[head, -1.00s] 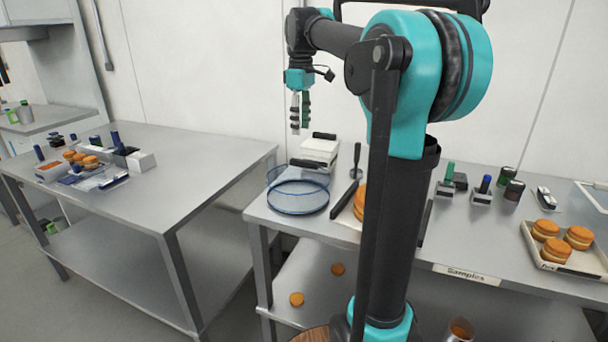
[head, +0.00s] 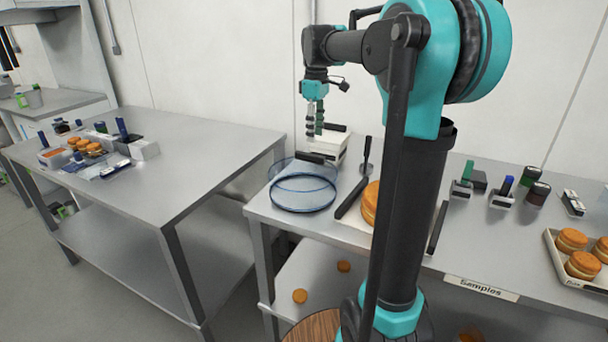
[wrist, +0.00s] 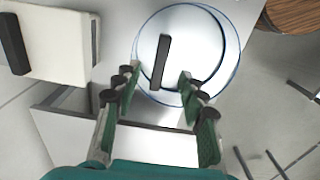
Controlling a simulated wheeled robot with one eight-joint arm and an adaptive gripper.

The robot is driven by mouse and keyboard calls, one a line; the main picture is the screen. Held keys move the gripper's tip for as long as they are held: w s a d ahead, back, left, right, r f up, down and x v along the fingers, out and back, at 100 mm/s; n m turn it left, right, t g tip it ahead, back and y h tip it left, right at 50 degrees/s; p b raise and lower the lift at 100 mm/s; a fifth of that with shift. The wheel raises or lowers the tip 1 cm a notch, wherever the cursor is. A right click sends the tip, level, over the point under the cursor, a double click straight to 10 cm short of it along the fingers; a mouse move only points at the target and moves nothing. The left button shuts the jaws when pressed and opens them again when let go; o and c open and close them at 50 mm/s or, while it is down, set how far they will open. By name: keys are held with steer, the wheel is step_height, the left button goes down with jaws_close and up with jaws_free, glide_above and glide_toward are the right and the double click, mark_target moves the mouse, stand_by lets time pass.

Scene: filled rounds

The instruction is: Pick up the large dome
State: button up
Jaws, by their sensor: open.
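The large dome (head: 303,193) is clear with a blue rim and stands on the left end of the right-hand table. It bears a black bar handle (head: 311,158). In the wrist view the dome (wrist: 215,45) fills the upper middle, and its handle (wrist: 160,62) shows between my fingers. My gripper (head: 315,132) hangs above the dome's far side, fingers pointing down. In the wrist view my gripper (wrist: 158,77) is open and empty, with the fingers on either side of the handle in the picture. It looks apart from the handle; the exact gap cannot be told.
A white box (head: 330,150) with a black handle stands close behind the dome. A spatula-like tool (head: 365,158) and an orange-brown filled round (head: 370,203) lie to the right. Stamps (head: 462,187) and a tray of rounds (head: 585,262) are further right. Another table (head: 190,165) stands left across a gap.

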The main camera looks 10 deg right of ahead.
mark_target(315, 155)
steer(key=shift+s+f, duration=0.2)
steer(key=shift+f, duration=3.7)
steer(key=shift+c, duration=0.4)
jaws_close()
